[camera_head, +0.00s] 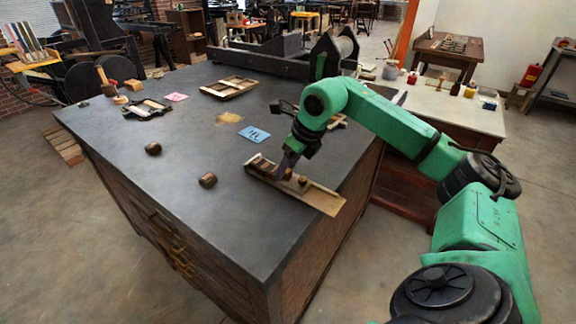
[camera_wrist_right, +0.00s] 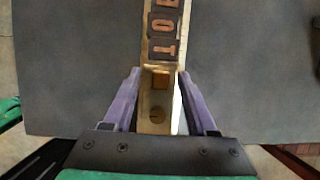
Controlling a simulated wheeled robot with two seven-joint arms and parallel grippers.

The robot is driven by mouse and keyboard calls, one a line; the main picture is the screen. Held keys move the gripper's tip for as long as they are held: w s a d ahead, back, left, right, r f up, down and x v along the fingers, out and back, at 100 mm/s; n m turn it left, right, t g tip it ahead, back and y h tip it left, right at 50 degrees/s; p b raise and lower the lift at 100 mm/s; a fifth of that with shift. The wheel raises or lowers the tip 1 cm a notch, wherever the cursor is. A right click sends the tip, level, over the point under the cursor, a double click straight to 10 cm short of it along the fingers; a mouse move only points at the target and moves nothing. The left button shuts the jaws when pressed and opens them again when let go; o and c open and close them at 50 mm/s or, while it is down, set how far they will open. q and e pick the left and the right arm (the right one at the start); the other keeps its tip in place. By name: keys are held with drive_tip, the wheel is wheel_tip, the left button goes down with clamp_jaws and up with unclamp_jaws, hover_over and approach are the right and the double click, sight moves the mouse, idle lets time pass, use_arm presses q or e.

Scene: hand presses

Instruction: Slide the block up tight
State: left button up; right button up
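A long, shallow wooden tray like a composing stick (camera_head: 325,198) lies near the right front edge of the dark table. Dark letter blocks (camera_wrist_right: 163,38) with copper-coloured letters, an O and a T among them, stand in a row at its far end in the wrist view. Just below the T is a small brass-brown block (camera_wrist_right: 160,79), and below that a brownish piece with a round screw or knob (camera_wrist_right: 157,115). My right gripper (camera_wrist_right: 159,74) is over the tray, its purple fingers apart on either side of the small block, with gaps visible. My left gripper is out of view.
The dark table (camera_head: 215,240) also holds a blue card (camera_head: 256,134), two dark brown lumps (camera_head: 207,180), a wooden frame (camera_head: 229,88), a pink card (camera_head: 176,97) and a mallet (camera_head: 103,77).

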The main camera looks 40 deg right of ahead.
sight(306, 188)
drive_tip(key=p+v, duration=0.1)
drive_tip(key=v, duration=1.3)
drive_tip(key=shift+r, duration=0.3)
drive_tip(key=shift+s, duration=0.1)
